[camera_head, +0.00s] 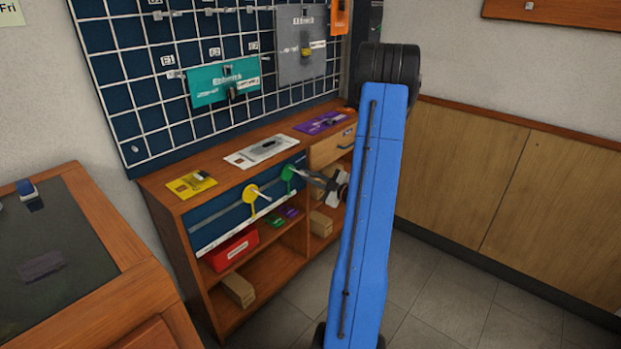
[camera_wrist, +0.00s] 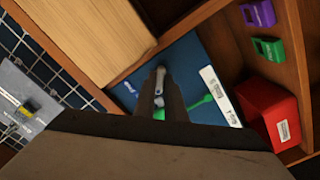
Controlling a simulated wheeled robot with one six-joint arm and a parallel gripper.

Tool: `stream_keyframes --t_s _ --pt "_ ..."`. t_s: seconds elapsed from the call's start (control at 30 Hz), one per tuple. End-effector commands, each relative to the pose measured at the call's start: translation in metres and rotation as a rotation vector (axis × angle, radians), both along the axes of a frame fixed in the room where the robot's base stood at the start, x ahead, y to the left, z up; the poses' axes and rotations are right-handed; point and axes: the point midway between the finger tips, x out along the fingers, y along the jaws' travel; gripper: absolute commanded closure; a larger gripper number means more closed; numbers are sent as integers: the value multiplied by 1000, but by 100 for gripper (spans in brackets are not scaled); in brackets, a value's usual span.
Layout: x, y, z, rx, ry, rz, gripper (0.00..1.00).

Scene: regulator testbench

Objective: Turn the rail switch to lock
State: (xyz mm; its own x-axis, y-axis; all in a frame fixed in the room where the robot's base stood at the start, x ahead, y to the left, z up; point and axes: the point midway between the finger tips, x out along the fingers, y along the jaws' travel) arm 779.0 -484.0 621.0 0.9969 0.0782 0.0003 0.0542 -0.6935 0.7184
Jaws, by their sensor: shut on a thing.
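A blue panel (camera_head: 217,220) on the front of the wooden cabinet carries a green switch (camera_head: 287,172) and, to its left, a yellow switch (camera_head: 250,193) with a pale handle. My gripper (camera_head: 308,178) is at the green switch, reaching in from the right. In the wrist view my gripper (camera_wrist: 159,85) is shut on a light grey handle, with green parts of the switch (camera_wrist: 203,103) beside and behind the fingers. The fingers hide part of the switch. A white strip (camera_wrist: 211,80) runs along the panel's edge; its lettering is too small to read.
Below the panel, open shelves hold a red box (camera_head: 231,250), small green and purple items and wooden blocks. Packets lie on the cabinet top (camera_head: 222,176). A pegboard grid (camera_head: 150,100) stands behind. A dark-topped desk (camera_head: 75,220) is at left.

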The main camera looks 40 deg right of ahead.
Motion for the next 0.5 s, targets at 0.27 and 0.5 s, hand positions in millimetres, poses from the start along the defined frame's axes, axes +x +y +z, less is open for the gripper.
stream_keyframes --t_s 0.27,0.5 --pt "-1 0 -1 2 2 -1 100" --pt "-1 0 -1 2 2 0 71"
